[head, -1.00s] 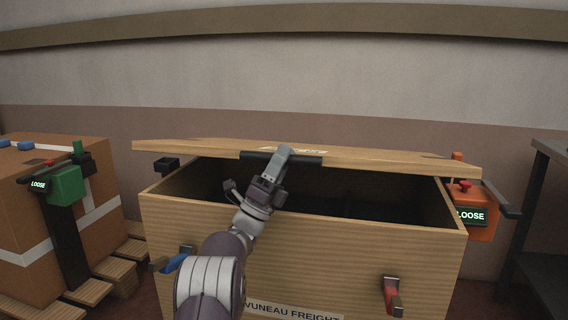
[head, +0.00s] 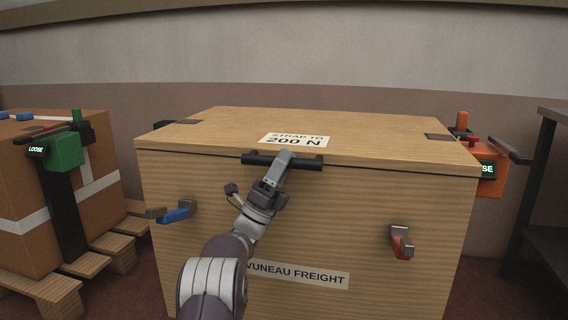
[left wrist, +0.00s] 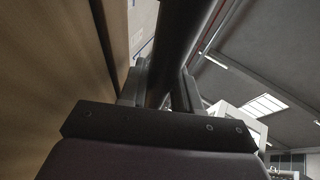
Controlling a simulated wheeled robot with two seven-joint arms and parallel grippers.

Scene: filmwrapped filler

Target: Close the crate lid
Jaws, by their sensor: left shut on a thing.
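The wooden crate (head: 330,215) fills the middle of the head view, with a freight label on its front. Its lid (head: 370,123) lies flat over the top, with no gap that I can see at the front edge. A black bar handle (head: 305,163) runs along the lid's front edge. My left gripper (head: 285,158) is shut on this handle. In the left wrist view the dark handle (left wrist: 178,45) passes between the fingers, beside the wooden face. A blue-handled latch (head: 174,215) and a red-handled latch (head: 402,243) sit on the crate's front. My right gripper is out of view.
A strapped brown carton (head: 30,200) on a pallet (head: 95,262) stands at the left, with a green tensioner (head: 66,150). An orange tensioner (head: 487,180) sits at the crate's right side. A dark metal table (head: 550,232) stands at the far right.

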